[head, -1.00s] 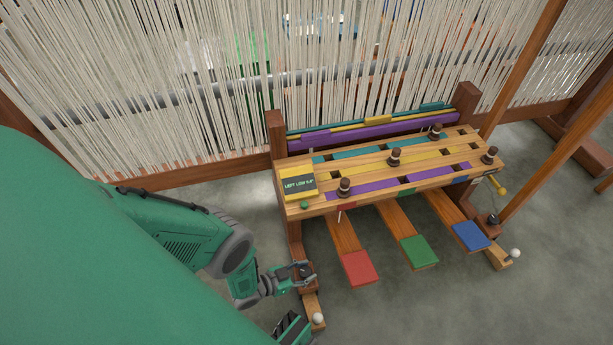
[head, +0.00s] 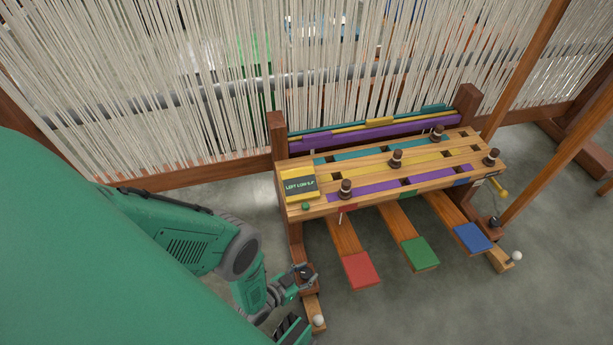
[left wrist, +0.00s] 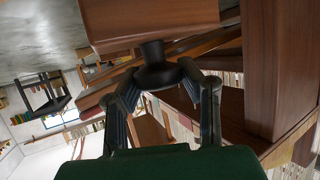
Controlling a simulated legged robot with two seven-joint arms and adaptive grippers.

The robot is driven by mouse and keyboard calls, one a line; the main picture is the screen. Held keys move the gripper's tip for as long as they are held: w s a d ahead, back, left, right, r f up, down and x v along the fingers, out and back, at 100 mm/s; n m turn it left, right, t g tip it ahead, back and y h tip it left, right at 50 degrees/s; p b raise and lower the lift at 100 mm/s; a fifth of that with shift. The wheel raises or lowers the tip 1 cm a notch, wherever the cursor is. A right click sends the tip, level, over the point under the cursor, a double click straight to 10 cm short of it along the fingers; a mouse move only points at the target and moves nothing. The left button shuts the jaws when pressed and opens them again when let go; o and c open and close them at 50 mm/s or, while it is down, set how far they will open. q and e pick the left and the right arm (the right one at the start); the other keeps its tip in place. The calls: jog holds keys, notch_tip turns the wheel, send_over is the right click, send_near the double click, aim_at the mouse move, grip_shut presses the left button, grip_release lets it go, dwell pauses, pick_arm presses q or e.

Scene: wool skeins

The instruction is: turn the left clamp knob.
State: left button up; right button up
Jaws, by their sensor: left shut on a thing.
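The left clamp knob (left wrist: 155,72) is a dark, flared round knob on a short neck, joined to a brown wooden block (left wrist: 150,20) in the left wrist view. My left gripper (left wrist: 161,80) is shut on it, one finger on each side. In the head view my left gripper (head: 301,276) is at the dark block on the loom's left foot, and it mostly hides the knob there. A yellow-framed display (head: 299,185) on the bench's left end reads "LEFT LOW" with a small number I cannot read surely. My right gripper does not show.
The slatted bench (head: 420,160) carries several brown pegs. Red (head: 361,271), green (head: 421,254) and blue (head: 472,238) pedals stick out in front. A matching dark knob (head: 494,221) is on the right foot. Hanging threads (head: 180,90) fill the back. The grey floor in front is clear.

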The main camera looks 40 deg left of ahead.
pick_arm(q)
jog(key=shift+s+a+f, duration=0.2)
jog(key=shift+s+f, duration=0.05)
jog(key=shift+s, duration=0.15)
dwell(0.5)
jog(key=o, duration=1.2)
jog(key=shift+w, duration=0.2)
jog(key=shift+d+r, duration=0.1)
jog(key=v, duration=1.2)
